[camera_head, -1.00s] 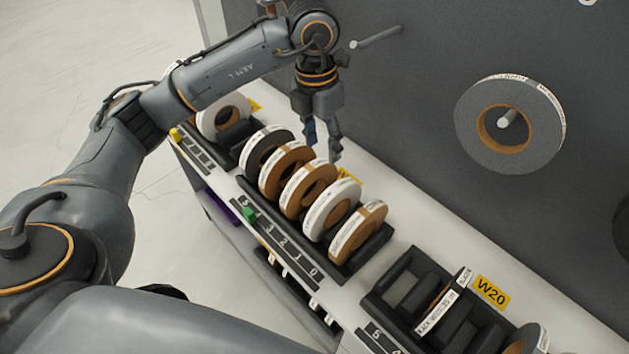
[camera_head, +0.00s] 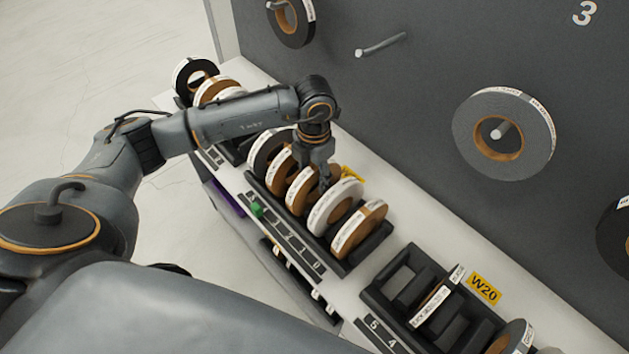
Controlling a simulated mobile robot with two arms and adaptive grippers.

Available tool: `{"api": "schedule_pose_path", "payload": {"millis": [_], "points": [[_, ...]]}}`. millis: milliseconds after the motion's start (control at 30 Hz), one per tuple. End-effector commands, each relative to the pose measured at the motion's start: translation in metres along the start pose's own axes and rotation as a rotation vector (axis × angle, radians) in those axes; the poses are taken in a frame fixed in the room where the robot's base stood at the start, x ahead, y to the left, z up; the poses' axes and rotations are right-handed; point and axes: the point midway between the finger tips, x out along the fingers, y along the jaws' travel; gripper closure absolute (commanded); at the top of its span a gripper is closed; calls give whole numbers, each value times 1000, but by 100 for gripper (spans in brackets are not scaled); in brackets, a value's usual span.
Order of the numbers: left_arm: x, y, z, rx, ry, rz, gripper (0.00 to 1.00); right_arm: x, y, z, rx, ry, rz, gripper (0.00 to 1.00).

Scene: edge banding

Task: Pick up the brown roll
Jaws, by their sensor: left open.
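Several rolls stand upright in the dark slotted rack (camera_head: 345,267). A brown roll (camera_head: 358,231) with a white label band is at the near right end. A white roll (camera_head: 333,208) is beside it, and two more brown rolls (camera_head: 302,199) (camera_head: 278,171) stand further back, then a dark roll (camera_head: 259,152). My left gripper (camera_head: 322,184) points down, open, with its fingers at the top of the nearer of those two brown rolls and the white one. The fingertips are partly hidden among the rolls; I cannot tell whether they touch. My right gripper is out of view.
A second rack (camera_head: 404,283) with a W20 label (camera_head: 484,289) stands at the lower right. Grey rolls hang on wall pegs, one large roll (camera_head: 478,118) at the right. An empty peg (camera_head: 381,45) juts from the wall (camera_head: 420,80). More rolls stand at the far left.

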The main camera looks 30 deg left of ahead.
Motion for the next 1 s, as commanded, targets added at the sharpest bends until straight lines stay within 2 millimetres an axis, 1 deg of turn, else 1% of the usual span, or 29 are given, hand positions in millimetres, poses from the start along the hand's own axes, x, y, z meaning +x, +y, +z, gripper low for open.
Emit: {"api": "schedule_pose_path", "payload": {"millis": [33, 167, 400, 567, 600, 633, 667, 1000], "points": [[5, -1, 0, 0, 3, -1, 50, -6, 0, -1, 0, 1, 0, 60], [17, -1, 1, 0, 0, -1, 50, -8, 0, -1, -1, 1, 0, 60], [19, 0, 1, 1, -2, 0, 50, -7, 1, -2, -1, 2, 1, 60], [19, 0, 1, 1, -1, 0, 83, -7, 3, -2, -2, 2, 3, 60], [19, 0, 1, 1, -1, 0, 91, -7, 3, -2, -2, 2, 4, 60], [19, 0, 1, 1, -1, 0, 97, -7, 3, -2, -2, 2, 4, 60], [19, 0, 1, 1, -1, 0, 100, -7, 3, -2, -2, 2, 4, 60], [19, 0, 1, 0, -2, 0, 100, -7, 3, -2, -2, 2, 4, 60]]}}
